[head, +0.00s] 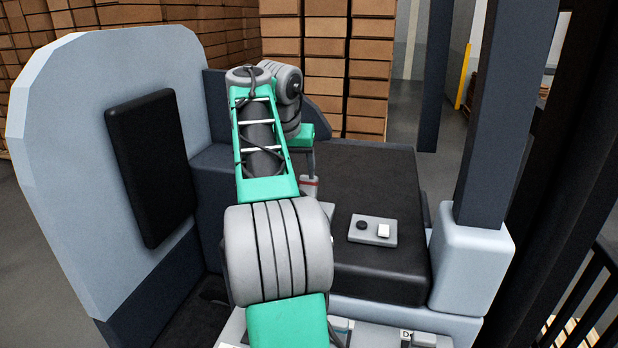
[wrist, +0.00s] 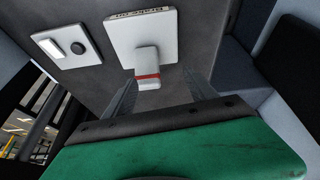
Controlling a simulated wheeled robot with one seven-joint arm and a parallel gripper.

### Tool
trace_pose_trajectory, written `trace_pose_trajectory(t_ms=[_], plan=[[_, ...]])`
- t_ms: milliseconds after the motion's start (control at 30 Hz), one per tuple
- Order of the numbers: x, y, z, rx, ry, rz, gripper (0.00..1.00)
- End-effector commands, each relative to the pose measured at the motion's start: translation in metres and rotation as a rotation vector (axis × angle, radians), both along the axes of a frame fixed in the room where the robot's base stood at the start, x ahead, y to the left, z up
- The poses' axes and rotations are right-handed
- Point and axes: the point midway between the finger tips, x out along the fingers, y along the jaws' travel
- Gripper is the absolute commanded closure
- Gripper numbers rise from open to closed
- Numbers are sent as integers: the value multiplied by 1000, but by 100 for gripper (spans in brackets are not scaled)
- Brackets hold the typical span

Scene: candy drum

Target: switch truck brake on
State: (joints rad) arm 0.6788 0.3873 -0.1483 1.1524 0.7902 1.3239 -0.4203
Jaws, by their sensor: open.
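A pale lever (wrist: 147,62) with a red band stands out from this plate. I take it to be the brake. My gripper (wrist: 160,78) is open, with one dark finger on each side of the lever's end. I cannot tell whether either finger touches it. In the head view my arm covers most of this area, and only a small reddish part of the lever (head: 309,183) seems to show beyond it.
A grey panel (head: 384,240) with a black knob and a white switch lies on the dark console (head: 390,180); it also shows in the wrist view (wrist: 50,50). A black-padded backrest (head: 150,165) stands left. Dark posts (head: 497,110) rise on the right. Stacked boxes (head: 325,60) fill the background.

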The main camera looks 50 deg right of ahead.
Motion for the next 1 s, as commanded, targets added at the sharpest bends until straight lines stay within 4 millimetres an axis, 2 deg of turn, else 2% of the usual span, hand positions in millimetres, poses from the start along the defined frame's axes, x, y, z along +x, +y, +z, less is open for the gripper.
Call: trace_pose_trajectory(t_ms=[33,100,167,400,533,900,1000], plan=[[-6,-18,3,7,-12,-47,35],[-12,-31,2,14,-23,-82,35],[-13,-36,-2,17,-28,-95,35],[-7,-50,-46,15,-28,-96,35],[-3,-58,-64,15,-27,-94,35],[-1,-62,-68,14,-29,-94,35],[-1,-62,-68,14,-28,-93,43]])
